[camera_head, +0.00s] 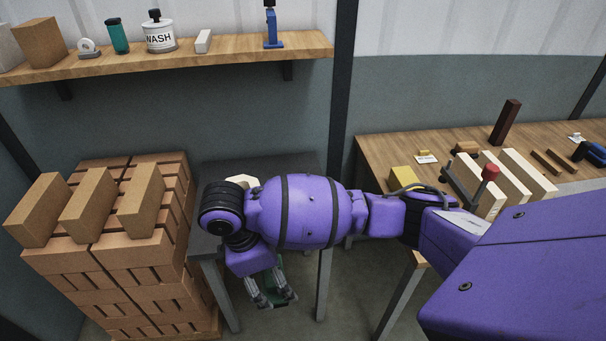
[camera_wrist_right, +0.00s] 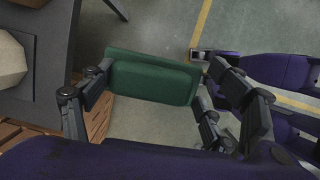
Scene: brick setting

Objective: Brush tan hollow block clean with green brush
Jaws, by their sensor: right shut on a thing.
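The green brush (camera_wrist_right: 150,78) is between the fingers of my right gripper (camera_wrist_right: 150,95) in the right wrist view. The gripper is shut on it, with the brush's flat green back showing and no bristles visible. In the head view, the right gripper (camera_head: 271,298) hangs low in front of the dark table, and only a little green of the brush shows. A pale tan block (camera_wrist_right: 10,62), likely the hollow block, is cut off at the left of the wrist view. In the head view the block (camera_head: 243,181) is mostly hidden behind my right arm. The gripper is apart from it. My left gripper is not seen.
The dark table (camera_head: 290,165) is partly covered by my right arm. A tall brick stack (camera_head: 150,265) stands close at its left. A wooden bench (camera_head: 380,150) with tools and blocks is at the right. A shelf (camera_head: 200,60) runs above.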

